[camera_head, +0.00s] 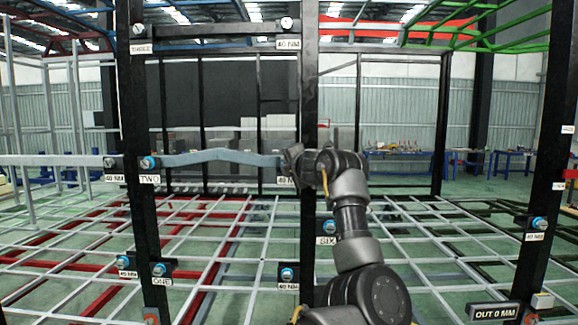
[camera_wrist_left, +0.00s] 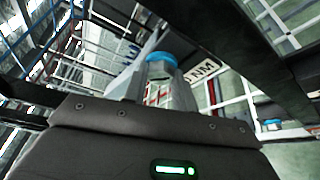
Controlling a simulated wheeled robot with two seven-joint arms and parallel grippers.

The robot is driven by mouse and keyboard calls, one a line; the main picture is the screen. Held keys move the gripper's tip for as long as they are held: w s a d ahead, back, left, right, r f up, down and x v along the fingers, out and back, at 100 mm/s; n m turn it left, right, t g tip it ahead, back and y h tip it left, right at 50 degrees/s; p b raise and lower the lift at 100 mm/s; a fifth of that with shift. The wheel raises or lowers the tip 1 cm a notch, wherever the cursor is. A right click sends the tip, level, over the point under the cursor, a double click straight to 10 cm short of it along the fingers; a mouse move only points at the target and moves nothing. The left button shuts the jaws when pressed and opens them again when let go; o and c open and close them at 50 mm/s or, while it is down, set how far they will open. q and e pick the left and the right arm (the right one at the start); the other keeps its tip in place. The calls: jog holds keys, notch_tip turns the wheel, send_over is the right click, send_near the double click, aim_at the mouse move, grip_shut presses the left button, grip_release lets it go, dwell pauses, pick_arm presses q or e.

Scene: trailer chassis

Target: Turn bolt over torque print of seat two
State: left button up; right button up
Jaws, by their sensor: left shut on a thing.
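My left gripper (camera_head: 293,165) is at the right end of the bent blue-grey bar (camera_head: 220,156), at the middle black post. The 40 NM print (camera_head: 286,181) shows just below it. The bar's left end is at a blue-ringed bolt (camera_head: 149,162) above the TWO plate (camera_head: 149,179). In the left wrist view, a blue-ringed bolt (camera_wrist_left: 160,57) is at the jaws, beside a print ending in NM (camera_wrist_left: 203,71). My left gripper is shut on this bolt; the fingertips are partly hidden. The head view hides this bolt behind the gripper. My right gripper is not in view.
Black posts carry other blue-ringed bolts, near ONE (camera_head: 161,282) and SIX (camera_head: 326,240). THREE (camera_head: 141,48) is high on the left post. A readout (camera_head: 492,310) shows OUT 0 MM. A lattice of bars (camera_head: 220,240) lies low behind the posts.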

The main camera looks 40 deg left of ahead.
pick_arm(q)
jog(key=shift+r, duration=0.4)
jog(key=o, duration=1)
jog(key=shift+w+f, duration=0.25)
jog(key=shift+s, duration=0.15)
jog(key=b+v, duration=0.5)
jog(key=v, duration=0.5)
jog(key=shift+d, duration=0.35)
jog(key=shift+s, duration=0.15)
